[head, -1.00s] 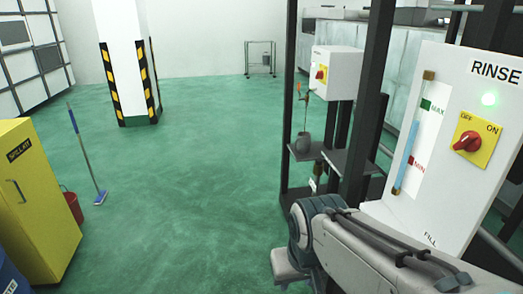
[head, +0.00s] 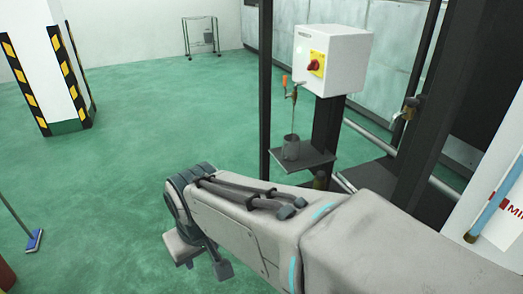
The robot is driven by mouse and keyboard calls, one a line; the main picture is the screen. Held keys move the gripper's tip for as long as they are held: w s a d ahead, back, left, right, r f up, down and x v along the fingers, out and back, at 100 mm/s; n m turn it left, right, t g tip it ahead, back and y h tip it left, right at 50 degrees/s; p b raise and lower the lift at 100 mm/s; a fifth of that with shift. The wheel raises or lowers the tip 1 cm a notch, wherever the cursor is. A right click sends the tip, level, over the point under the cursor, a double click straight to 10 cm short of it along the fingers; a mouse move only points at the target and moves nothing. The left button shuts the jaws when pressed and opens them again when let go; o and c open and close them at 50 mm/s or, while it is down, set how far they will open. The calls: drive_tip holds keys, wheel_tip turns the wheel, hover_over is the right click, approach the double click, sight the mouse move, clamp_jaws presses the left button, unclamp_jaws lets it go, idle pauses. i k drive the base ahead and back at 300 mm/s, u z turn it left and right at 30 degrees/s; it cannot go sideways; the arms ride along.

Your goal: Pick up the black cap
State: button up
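I cannot make out a black cap in the head view. My arm reaches in from the lower right and bends down at a dark, ridged joint near the picture's middle. Grey parts at my arm's end hang below that joint over the green floor. I cannot make out two fingertips there, nor whether anything is held.
A dark grey pot (head: 291,147) stands on a small shelf (head: 317,160) below a white switch box (head: 331,60) with a red knob. Dark posts and pipes crowd the right. A striped pillar (head: 45,70) stands left. Green floor (head: 120,150) is clear between. A wheeled stand (head: 201,38) is far back.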

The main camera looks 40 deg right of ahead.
sight(320, 175)
drive_tip(key=z, duration=0.55)
drive_tip(key=i, duration=1.4)
drive_tip(key=z, duration=1.15)
drive_tip(key=i, duration=0.35)
drive_tip(key=z, duration=0.15)
